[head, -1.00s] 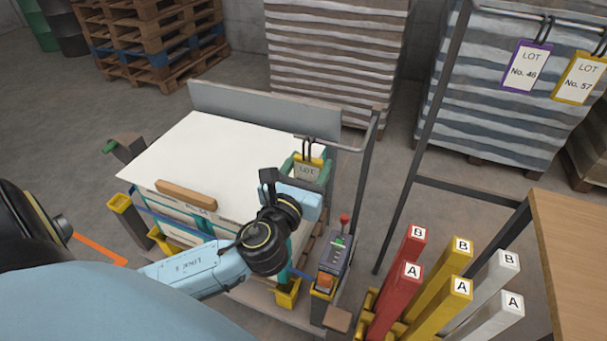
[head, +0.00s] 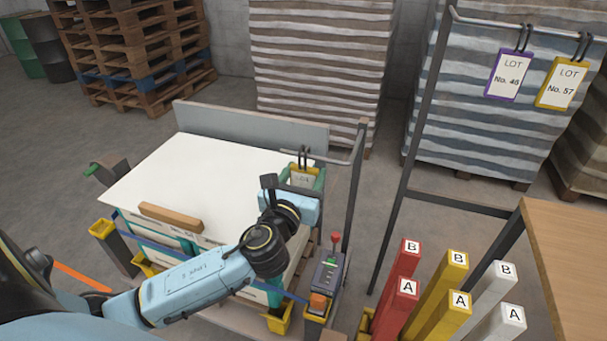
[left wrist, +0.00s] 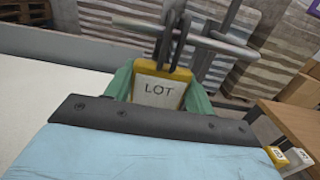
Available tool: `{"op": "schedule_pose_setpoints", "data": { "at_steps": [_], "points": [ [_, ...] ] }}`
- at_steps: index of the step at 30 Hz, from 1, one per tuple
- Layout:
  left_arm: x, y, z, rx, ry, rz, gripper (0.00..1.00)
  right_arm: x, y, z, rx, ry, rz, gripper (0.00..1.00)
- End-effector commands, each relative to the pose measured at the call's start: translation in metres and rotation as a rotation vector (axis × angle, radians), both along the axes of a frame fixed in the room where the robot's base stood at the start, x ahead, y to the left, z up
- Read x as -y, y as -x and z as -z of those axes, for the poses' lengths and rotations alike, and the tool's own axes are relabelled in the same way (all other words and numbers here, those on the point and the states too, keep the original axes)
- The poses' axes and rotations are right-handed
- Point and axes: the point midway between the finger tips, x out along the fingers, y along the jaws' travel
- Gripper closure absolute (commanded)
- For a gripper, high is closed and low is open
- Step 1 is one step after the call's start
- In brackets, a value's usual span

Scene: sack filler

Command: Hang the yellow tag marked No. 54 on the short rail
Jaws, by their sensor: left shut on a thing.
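My left gripper (head: 306,181) is shut on a yellow-framed tag (head: 302,177) with a pale face reading LOT. Its number is hidden behind the gripper in the head view and below the gripper's edge in the left wrist view. The tag (left wrist: 159,90) is upright between the green fingers, with its dark loops (left wrist: 167,45) pointing up. The short grey rail (head: 332,161) runs left from a post beside the pallet. The loops overlap the rail (left wrist: 210,43) in the left wrist view; I cannot tell whether they are around it. My right gripper is not in view.
A higher rail (head: 480,20) at the right carries a purple No. 46 tag (head: 508,75) and a yellow No. 57 tag (head: 561,84). A control box (head: 326,277) stands below the short rail. Red, yellow and white posts (head: 452,290) and a wooden table (head: 565,260) are at the right.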

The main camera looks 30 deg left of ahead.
Motion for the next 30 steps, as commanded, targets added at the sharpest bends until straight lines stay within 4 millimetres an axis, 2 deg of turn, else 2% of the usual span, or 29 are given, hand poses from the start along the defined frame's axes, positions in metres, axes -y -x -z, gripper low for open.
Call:
{"op": "schedule_pose_setpoints", "data": {
  "at_steps": [10,11,15,17,26,30],
  "points": [
    [0.0,0.0,0.002,0.0,0.0,0.001,0.72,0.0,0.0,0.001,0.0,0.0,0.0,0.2],
    [0.0,0.0,0.002,0.0,0.0,0.001,0.45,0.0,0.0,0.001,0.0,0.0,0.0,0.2],
    [0.0,0.0,0.002,0.0,0.0,0.001,0.27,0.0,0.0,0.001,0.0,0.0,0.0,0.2],
    [0.0,0.0,0.002,0.0,0.0,0.0,0.21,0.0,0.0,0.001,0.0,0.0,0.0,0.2],
    [0.001,0.002,0.002,-0.001,0.0,0.001,0.21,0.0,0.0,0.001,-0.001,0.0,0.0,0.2],
    [0.004,0.016,0.003,-0.003,0.002,0.003,0.21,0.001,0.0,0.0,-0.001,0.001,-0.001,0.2]
  ]
}}
